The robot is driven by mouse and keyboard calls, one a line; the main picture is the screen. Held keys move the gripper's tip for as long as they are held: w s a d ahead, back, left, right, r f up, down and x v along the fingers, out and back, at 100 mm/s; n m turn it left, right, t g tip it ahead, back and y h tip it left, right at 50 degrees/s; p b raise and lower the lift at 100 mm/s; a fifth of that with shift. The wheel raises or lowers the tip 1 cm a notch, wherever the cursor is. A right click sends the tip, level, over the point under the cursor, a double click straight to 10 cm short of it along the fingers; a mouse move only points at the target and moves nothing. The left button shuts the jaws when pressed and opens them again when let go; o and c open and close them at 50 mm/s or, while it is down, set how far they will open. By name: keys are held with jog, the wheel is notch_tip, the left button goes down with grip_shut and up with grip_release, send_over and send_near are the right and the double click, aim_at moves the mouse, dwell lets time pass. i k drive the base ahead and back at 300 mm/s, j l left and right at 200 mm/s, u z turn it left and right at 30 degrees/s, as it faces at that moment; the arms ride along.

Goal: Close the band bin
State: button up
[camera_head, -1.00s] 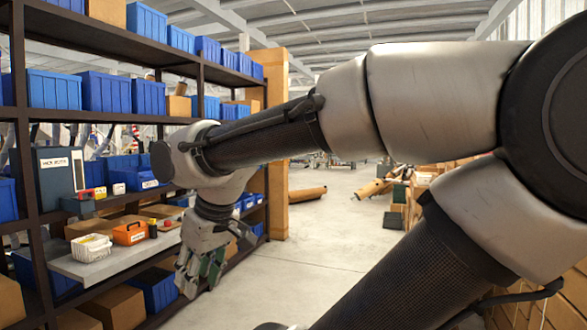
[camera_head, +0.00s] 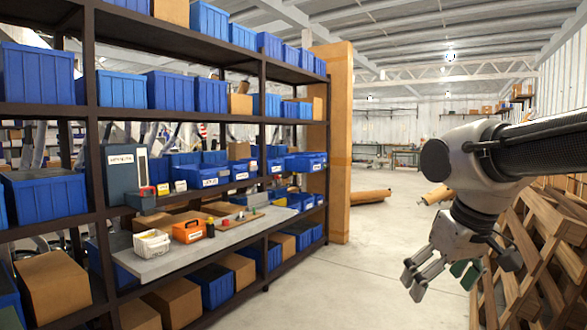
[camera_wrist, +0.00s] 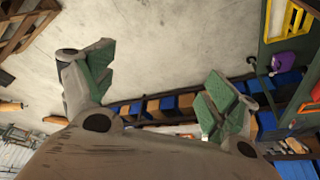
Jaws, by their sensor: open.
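Several blue open-fronted bins with white labels sit on the middle shelf in the head view, among them a left one (camera_head: 208,177) and a right one (camera_head: 306,163). The lettering is too small to read, so I cannot tell which is the band bin, or whether it is open or closed. My gripper (camera_head: 438,280) hangs open and empty over the floor, right of the shelving and well apart from the bins. In the wrist view its two green-padded fingers (camera_wrist: 162,88) are spread, with nothing between them.
A grey board (camera_head: 165,264) juts from the shelving, carrying a white basket (camera_head: 152,243) and an orange box (camera_head: 188,231). A tall cardboard column (camera_head: 340,150) stands at the shelf end. Wooden pallets (camera_head: 535,245) lean at right. The floor between is clear.

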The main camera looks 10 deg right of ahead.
aim_at(297, 164)
jog(key=j+z, duration=0.55)
jog(key=i+z, duration=0.1)
jog(key=i, duration=3.65)
jog(key=i+l+u, duration=0.1)
jog(key=i+u, duration=0.2)
jog(key=i, duration=0.2)
jog(key=i+l+u, duration=0.25)
jog(key=i, duration=0.25)
jog(key=i+l+u, duration=0.3)
jog(key=i, duration=0.2)
